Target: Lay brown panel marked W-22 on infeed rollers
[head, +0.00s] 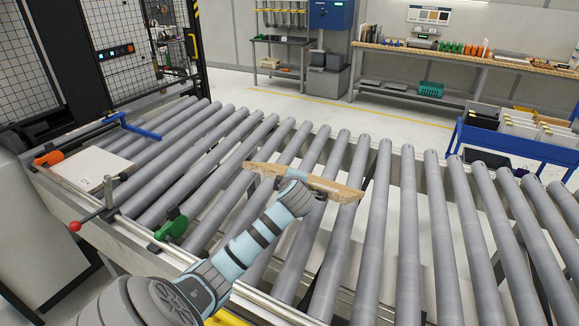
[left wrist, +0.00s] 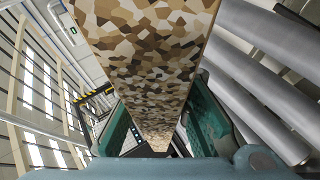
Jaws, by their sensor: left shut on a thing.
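A brown panel (head: 332,187) with a light wood-coloured edge is held above the infeed rollers (head: 381,220) in the head view. In the left wrist view the panel (left wrist: 155,60) shows a brown, tan and cream mottled face running away between green fingers. My left gripper (left wrist: 160,135) is shut on the panel. In the head view my left arm comes up from the bottom and its wrist covers the panel's middle. No W-22 mark is readable in either view. My right gripper is not in view.
A white panel (head: 92,170) lies at the left end of the rollers, near an orange-handled clamp (head: 48,158), a blue guide (head: 140,130) and a red-knobbed lever (head: 90,218). A blue cart (head: 515,140) with panels stands at the right. Most rollers are bare.

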